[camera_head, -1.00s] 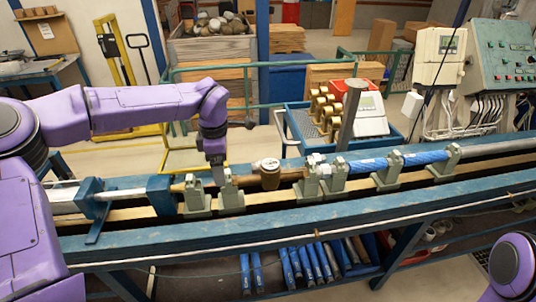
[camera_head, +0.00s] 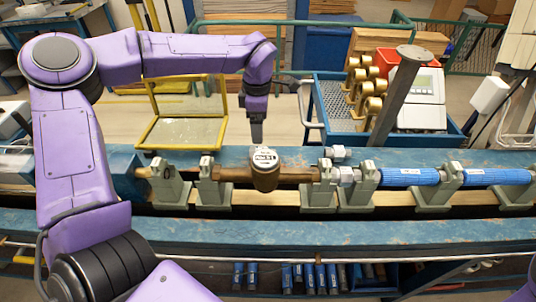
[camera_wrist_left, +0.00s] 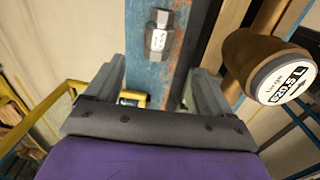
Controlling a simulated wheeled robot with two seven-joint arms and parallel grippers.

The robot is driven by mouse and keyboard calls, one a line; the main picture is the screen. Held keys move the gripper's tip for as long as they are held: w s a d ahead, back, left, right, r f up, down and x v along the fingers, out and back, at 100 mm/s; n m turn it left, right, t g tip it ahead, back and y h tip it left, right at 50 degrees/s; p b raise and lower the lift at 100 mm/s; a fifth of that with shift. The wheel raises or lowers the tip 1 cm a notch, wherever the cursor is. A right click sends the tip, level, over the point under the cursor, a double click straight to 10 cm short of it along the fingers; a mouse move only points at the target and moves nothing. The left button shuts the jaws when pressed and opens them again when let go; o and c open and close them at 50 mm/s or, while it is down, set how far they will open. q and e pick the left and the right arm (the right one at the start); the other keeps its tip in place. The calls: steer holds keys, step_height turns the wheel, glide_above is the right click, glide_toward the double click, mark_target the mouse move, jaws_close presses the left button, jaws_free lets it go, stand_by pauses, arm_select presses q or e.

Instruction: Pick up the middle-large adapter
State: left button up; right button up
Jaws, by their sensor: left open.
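A silver hexagonal adapter (camera_head: 338,152) lies on the blue back beam, to the right of the brass meter in the head view. In the left wrist view a silver hex adapter (camera_wrist_left: 158,32) with a small, unreadable label lies on the blue beam, ahead of the fingers and between their lines. My left gripper (camera_head: 257,138) points down over the back beam, behind the meter and left of the adapter. In the left wrist view its two fingers (camera_wrist_left: 157,70) are spread and empty, apart from the adapter. My right gripper is not in view.
The brass meter (camera_head: 265,170) sits in the line of grey clamp stands (camera_head: 211,188), close to my left gripper; it also shows in the left wrist view (camera_wrist_left: 268,66). Blue pipes (camera_head: 408,177) continue right. A grey post (camera_head: 398,95) and a blue cart (camera_head: 335,122) stand behind.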

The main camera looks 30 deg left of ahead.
arm_select(q)
steer(key=f+p, duration=0.1)
steer(key=f, duration=0.2)
steer(key=f+p, duration=0.1)
steer(key=f, duration=0.2)
steer(key=f+p, duration=0.1)
steer(key=f, duration=0.3)
steer(key=shift+w+d+f, duration=0.1)
steer(key=shift+w+d, duration=0.05)
steer(key=shift+w, duration=0.15)
steer(key=shift+f, duration=0.2)
steer(key=shift+r, duration=0.1)
steer(key=c, duration=1.4)
